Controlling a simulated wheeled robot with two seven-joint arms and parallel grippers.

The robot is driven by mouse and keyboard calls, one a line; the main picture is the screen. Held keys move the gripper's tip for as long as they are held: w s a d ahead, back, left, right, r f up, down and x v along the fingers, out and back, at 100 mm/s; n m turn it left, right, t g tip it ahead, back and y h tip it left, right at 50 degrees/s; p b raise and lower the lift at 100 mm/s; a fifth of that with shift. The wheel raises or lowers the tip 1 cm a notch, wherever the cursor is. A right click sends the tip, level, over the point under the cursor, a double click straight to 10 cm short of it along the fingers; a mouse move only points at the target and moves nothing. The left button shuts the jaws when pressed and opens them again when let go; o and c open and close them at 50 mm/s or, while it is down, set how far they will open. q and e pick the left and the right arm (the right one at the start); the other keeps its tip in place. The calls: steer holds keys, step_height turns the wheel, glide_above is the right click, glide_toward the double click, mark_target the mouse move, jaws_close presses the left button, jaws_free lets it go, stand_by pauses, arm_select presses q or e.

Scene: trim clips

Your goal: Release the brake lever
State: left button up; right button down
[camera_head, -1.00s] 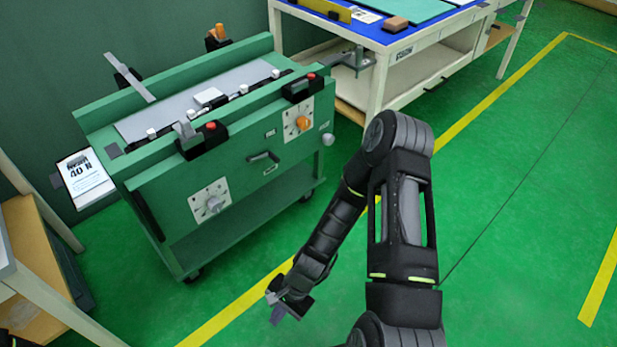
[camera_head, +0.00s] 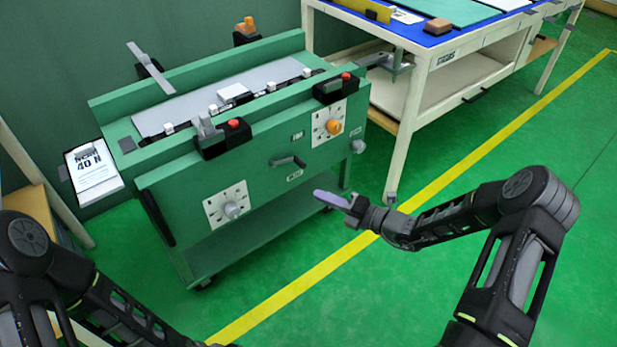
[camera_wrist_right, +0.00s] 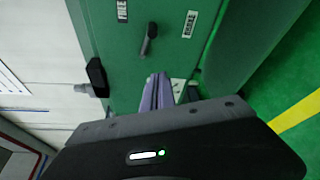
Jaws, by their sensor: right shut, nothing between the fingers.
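The brake lever (camera_head: 288,161) is a small black handle on the front panel of the green cart (camera_head: 275,207). It lies nearly level, its free end to the right. A FREE label (camera_head: 297,135) is above it and a BRAKE label (camera_head: 294,175) below it. The lever also shows in the right wrist view (camera_wrist_right: 148,42). My right gripper (camera_head: 330,198) is shut and empty, to the right of and below the lever, apart from it. Its fingers (camera_wrist_right: 157,92) point toward the panel in the wrist view. My left arm shows at lower left; its fingers are out of frame.
Black clamps with red buttons (camera_head: 233,124) sit on the cart's top edge. A blue-topped table (camera_head: 455,42) stands behind at right. The green floor in front is open.

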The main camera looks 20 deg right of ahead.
steer(key=w+a+b, duration=0.3)
steer(key=w, duration=0.6)
stand_by(0.4)
steer(key=shift+r, duration=0.15)
steer(key=p, duration=0.1)
steer(key=r+n+p, duration=0.1)
steer(key=p, duration=0.1)
steer(key=shift+d+r+h, duration=0.25)
steer(key=shift+r+h, duration=0.05)
steer(key=shift+f, duration=0.15)
